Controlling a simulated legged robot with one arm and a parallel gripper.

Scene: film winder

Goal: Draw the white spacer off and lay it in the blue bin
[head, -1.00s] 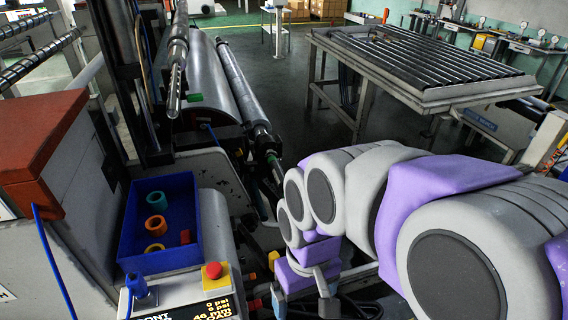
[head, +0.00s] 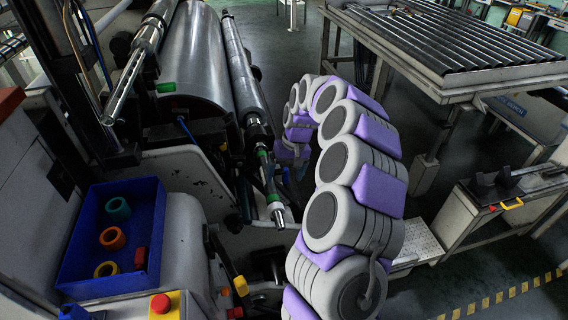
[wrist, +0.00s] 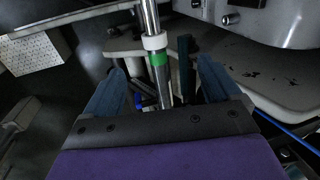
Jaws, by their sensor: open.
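The white spacer (wrist: 154,42) is a ring around a bright metal shaft (wrist: 150,18) in the wrist view, with a green band (wrist: 158,59) beside it. In the head view the spacer (head: 275,205) shows small near the shaft's near end. My gripper (wrist: 160,66) is open, with one blue finger on each side of the shaft and visible gaps between. It holds nothing. In the head view the fingers are too small and hidden to make out. The blue bin (head: 152,215) stands at the left, on the machine.
The bin holds a teal ring (head: 118,209), an orange ring (head: 112,238), a yellow ring (head: 106,269) and a red piece (head: 140,257). A red button (head: 160,303) is in front of it. Large rollers (head: 195,60) lie behind. A roller table (head: 450,50) stands at right.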

